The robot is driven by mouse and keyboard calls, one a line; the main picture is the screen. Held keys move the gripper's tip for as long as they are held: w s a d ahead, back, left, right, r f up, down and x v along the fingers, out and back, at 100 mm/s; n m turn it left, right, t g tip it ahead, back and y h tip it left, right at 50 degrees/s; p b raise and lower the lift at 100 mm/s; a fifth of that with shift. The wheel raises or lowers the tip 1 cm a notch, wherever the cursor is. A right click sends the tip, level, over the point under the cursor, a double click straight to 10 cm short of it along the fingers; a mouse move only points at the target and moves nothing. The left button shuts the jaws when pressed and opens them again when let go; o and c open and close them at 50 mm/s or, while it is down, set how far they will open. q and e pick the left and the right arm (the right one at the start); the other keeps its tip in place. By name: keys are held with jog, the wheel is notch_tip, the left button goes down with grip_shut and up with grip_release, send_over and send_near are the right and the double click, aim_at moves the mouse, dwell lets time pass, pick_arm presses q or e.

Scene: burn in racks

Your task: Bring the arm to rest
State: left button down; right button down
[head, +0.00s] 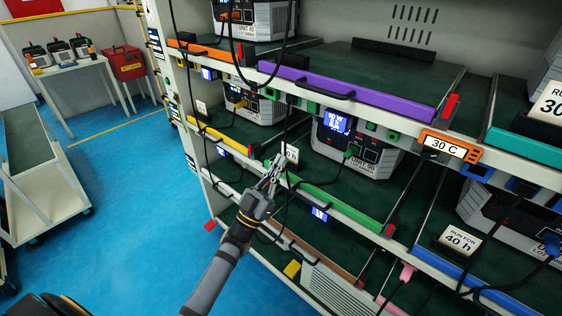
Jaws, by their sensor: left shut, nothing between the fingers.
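My left gripper (272,172) shows near the middle of the head view, at the end of my grey arm that rises from the bottom. Its fingers are shut and empty. It is in front of the rack's middle shelf, near the left end of the green front strip (345,208). A black cable hangs close behind the fingers; I cannot tell whether they touch it. My right gripper is not in view.
The burn-in rack (215,205) fills the right side, with units such as the white unit (350,145) and dangling cables. Blue floor (130,200) between is clear.

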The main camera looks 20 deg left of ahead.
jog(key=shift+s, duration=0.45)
pick_arm(q)
jog(key=a+f+n+g+y+p, duration=0.15)
jog(key=f+g+y, duration=0.25)
jog(key=f, duration=1)
jog(key=a+f+n+g+y, duration=0.3)
jog(key=f+y, duration=0.1)
jog(key=f, duration=1.1)
jog(key=s+a+f+g+y+p, duration=0.15)
jog(key=s+f+g, duration=0.35)
jog(key=f, duration=0.8)
jog(key=s+a+f+g, duration=0.2)
jog(key=s+f+g, duration=0.4)
jog(key=s+f, duration=0.95)
jog(key=s+f+g, duration=0.2)
jog(key=s, duration=0.9)
jog(key=s+f+g+p, duration=0.1)
jog(key=s+f+g, duration=0.2)
jog(key=s, duration=0.9)
jog(key=shift+a+f+m+g, duration=0.15)
jog(key=shift+f+m+g, duration=0.15)
jog(key=shift+m, duration=0.15)
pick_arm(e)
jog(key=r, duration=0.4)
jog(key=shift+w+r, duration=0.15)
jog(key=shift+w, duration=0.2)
